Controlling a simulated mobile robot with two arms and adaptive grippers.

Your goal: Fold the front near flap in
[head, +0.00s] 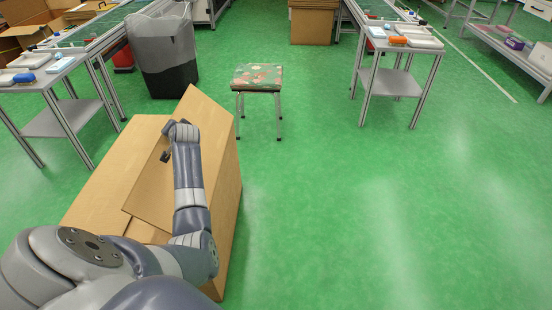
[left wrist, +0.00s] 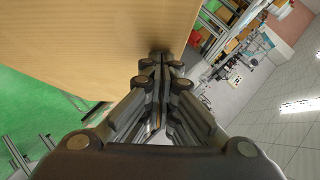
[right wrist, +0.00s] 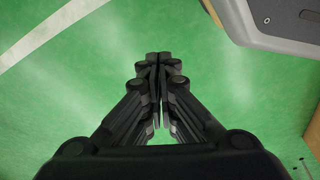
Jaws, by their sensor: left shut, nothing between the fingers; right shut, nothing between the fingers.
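The cardboard box (head: 228,220) stands on the floor at the lower left of the head view. A tan flap (head: 150,195) slants over its top, and another panel stands up at the far right corner (head: 205,112). I cannot tell for sure which flap is the front near one; my arm hides part of the box. My left gripper (head: 165,156) is shut and empty, over the slanted flap. In the left wrist view its fingertips (left wrist: 160,58) are at the edge of a cardboard panel (left wrist: 90,40), seemingly close to it. My right gripper (right wrist: 159,62) is shut and empty above green floor.
A grey bin (head: 165,55) stands behind the box. A stool with a patterned seat (head: 257,77) is beyond it to the right. Small side tables stand at left (head: 60,118) and right (head: 390,82). The green floor (head: 380,220) right of the box is clear.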

